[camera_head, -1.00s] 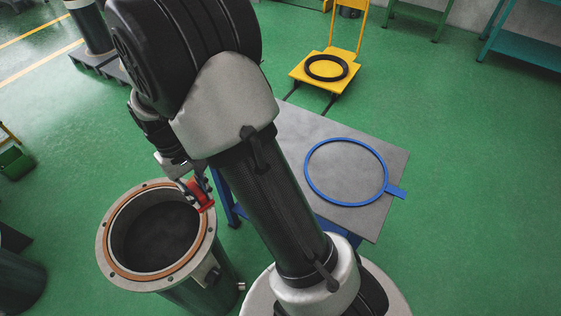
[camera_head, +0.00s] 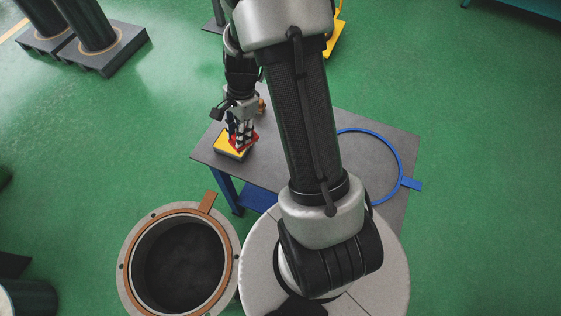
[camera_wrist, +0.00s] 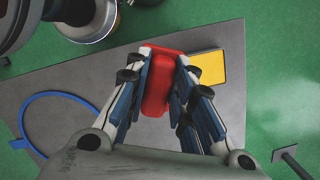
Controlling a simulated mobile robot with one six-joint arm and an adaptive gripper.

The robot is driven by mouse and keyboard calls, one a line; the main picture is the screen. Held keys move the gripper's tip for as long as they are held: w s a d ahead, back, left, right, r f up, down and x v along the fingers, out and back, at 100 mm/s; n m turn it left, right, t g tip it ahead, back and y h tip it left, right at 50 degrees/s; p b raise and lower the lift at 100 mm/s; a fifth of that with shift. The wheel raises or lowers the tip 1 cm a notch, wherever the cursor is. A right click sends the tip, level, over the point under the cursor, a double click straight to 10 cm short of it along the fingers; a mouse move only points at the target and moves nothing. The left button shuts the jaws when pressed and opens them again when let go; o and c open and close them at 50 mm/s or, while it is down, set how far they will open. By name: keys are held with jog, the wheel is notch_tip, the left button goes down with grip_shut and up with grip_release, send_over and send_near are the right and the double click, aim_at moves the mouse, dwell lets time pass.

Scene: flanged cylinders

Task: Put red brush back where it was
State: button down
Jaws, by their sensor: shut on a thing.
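My gripper (camera_head: 241,134) is over the left part of the grey table (camera_head: 322,131). In the wrist view, my gripper (camera_wrist: 158,72) is shut on the red brush (camera_wrist: 158,88), a red block-like body between the blue-and-white fingers. In the head view, only a little red (camera_head: 252,143) shows around the fingers. A yellow pad or tray with a dark edge (camera_head: 229,149) lies on the table beside the brush. It also shows in the wrist view (camera_wrist: 208,67), just right of the brush. I cannot tell whether the brush touches the table or the yellow piece.
A blue ring with a tab (camera_head: 403,166) lies on the table's right part. A flanged cylinder (camera_head: 131,249) with an orange ring (camera_head: 222,285) stands front left of the table. Dark cylinders on grey bases (camera_head: 98,62) stand at the back left. Green floor lies between.

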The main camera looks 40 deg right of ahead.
jog(key=s+d+r+m+t+h+p, duration=0.1)
jog(key=s+d+m+t+p, duration=0.15)
jog(key=s+d+m, duration=0.6)
jog(key=f+m+b, duration=0.1)
jog(key=f+b, duration=0.3)
jog(key=f, duration=0.2)
jog(key=w+f+m+b, duration=0.1)
jog(key=f+b, duration=0.4)
jog(key=f, duration=0.2)
jog(key=w+f+m+b, duration=0.1)
jog(key=f+m+b, duration=0.1)
jog(key=f+b, duration=0.3)
jog(key=shift+w+d+f, duration=0.1)
jog(key=shift+d+f, duration=0.1)
jog(key=shift+f, duration=0.25)
jog(key=shift+w+d+f, duration=0.1)
jog(key=shift+d+f, duration=0.05)
jog(key=shift+f, duration=0.25)
jog(key=shift+f+b, duration=0.2)
jog(key=shift+b, duration=0.2)
jog(key=c, duration=1.4)
grip_release()
